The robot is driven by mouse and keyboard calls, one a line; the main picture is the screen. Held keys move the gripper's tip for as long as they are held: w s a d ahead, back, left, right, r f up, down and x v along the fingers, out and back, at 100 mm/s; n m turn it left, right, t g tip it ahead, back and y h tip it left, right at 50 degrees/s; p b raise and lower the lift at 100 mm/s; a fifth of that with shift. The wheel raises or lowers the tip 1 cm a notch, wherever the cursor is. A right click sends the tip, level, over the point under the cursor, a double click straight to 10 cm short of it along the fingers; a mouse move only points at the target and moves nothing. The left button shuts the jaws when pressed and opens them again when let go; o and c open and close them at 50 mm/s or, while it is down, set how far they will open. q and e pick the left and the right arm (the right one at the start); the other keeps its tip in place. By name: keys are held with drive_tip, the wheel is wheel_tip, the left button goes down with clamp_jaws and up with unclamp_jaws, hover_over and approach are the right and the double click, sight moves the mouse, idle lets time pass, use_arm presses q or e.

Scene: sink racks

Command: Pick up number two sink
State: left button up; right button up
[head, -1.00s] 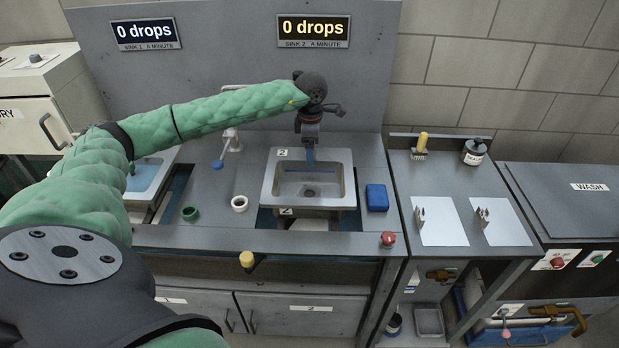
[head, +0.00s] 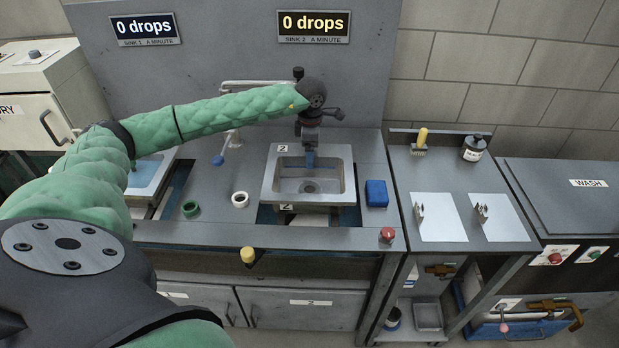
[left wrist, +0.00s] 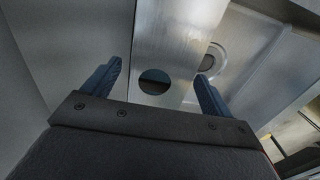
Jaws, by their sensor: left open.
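The number two sink (head: 268,187) is a grey metal basin with a "2" label on its back left rim and another on its front. It sits in the counter opening, and its drain shows at the bottom. My left gripper (head: 310,160) points down over the back rim of this sink. In the left wrist view the two blue fingers of my left gripper (left wrist: 157,85) are apart, with a metal strip of the sink (left wrist: 180,45) that has a dark round hole between them. The drain (left wrist: 212,60) shows beyond. I cannot tell whether the fingers touch the metal. My right gripper is not in view.
A blue block (head: 376,193) lies right of the sink. A red button (head: 387,235) is at the front edge. Another sink (head: 150,178) is partly behind my left arm.

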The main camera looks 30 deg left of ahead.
use_arm(q)
drive_tip(key=shift+f+b, duration=0.15)
drive_tip(key=shift+b, duration=0.15)
drive_tip(key=shift+c, duration=0.3)
drive_tip(key=c, duration=1.8)
